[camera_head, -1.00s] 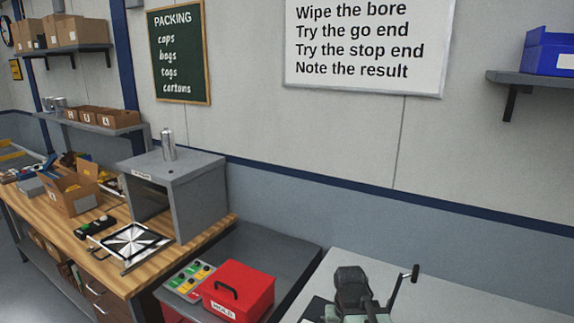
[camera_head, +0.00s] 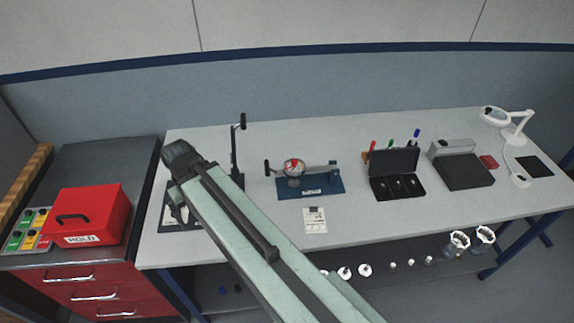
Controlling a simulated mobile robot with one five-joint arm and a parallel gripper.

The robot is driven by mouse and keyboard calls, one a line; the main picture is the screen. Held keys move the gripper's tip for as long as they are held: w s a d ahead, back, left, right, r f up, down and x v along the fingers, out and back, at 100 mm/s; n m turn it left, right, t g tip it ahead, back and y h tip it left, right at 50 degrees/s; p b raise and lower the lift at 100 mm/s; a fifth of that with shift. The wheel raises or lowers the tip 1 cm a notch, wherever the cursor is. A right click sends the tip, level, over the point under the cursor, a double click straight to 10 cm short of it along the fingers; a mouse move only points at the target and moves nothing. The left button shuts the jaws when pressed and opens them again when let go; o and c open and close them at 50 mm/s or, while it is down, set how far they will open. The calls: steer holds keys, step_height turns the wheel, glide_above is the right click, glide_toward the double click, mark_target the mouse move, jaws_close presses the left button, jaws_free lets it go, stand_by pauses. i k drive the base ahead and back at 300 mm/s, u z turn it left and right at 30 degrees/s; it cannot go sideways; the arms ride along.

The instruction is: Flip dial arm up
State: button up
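A dial device stands in the middle of the grey bench, with a blue base (camera_head: 323,188) and a round red-and-white dial (camera_head: 293,167). A thin grey bar (camera_head: 318,172) runs roughly level to its right, and a black knob (camera_head: 267,166) sticks out at its left. Left of it, a dark upright post (camera_head: 235,155) with a black knob at the top (camera_head: 242,120) rises from a stand partly hidden behind my arm. My green-grey arm link crosses from bottom right to a dark joint at upper left. My gripper cannot be made out.
A small white card (camera_head: 315,220) lies in front of the blue base. A black open case (camera_head: 396,187) and a dark grey box (camera_head: 463,171) stand to the right, with a white magnifier lamp (camera_head: 511,125) beyond. A red HOLD box (camera_head: 87,216) sits on the left cabinet (camera_head: 105,160).

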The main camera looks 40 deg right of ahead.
mark_target(300, 170)
steer(key=k, duration=1)
steer(key=u, duration=1.9)
steer(key=i, duration=1.5)
steer(key=z, duration=1.55)
